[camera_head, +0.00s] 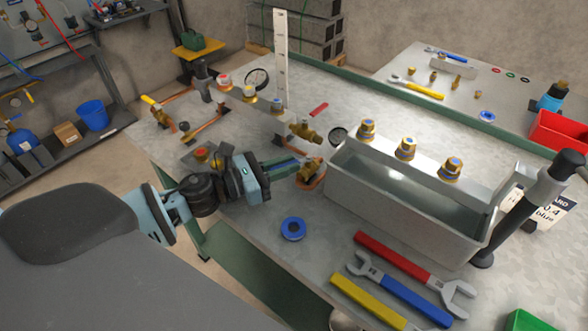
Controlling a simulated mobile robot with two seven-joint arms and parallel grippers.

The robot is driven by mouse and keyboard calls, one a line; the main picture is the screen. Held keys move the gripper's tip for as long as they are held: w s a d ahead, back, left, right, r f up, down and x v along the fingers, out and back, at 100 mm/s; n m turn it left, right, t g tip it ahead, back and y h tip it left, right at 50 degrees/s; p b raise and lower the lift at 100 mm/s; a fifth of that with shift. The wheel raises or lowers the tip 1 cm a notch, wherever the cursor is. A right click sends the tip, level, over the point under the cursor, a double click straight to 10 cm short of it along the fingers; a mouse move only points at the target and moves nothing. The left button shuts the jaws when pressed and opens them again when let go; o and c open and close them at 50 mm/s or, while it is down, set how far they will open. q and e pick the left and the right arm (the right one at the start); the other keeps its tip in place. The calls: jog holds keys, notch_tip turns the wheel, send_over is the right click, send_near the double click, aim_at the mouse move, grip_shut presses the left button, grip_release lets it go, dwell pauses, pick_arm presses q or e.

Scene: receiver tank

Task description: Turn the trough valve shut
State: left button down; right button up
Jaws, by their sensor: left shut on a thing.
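The trough valve (311,170) is a brass fitting low at the left end of the grey open trough (440,233). My left gripper (288,164) reaches in from the left and is shut at the valve's left side, on its handle. The fingers hide most of the handle, and a bluish strip shows between them. I cannot tell the handle's exact angle. The trough has clear-looking water in it. My right gripper is not in view.
Brass fittings (406,149) line the trough's back. Another brass valve (304,131) with a red lever stands behind. A blue tape roll (293,229) and red, blue and yellow wrenches (405,287) lie in front.

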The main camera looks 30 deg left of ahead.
pick_arm(q)
jog(key=shift+w+a+f+m+g+h, duration=0.1)
jog(key=shift+m+g+h, duration=0.2)
jog(key=shift+h, duration=0.1)
jog(key=shift+b, duration=0.3)
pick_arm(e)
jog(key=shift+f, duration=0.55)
pick_arm(q)
jog(key=shift+h, duration=0.3)
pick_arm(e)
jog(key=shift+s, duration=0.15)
pick_arm(q)
jog(key=c, duration=1.4)
grip_release()
jog(key=shift+a, duration=0.1)
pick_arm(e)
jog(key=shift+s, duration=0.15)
pick_arm(q)
jog(key=shift+s+a, duration=0.3)
jog(key=shift+s, duration=0.05)
jog(key=b+v, duration=0.1)
jog(key=v, duration=0.4)
jog(key=shift+v, duration=0.9)
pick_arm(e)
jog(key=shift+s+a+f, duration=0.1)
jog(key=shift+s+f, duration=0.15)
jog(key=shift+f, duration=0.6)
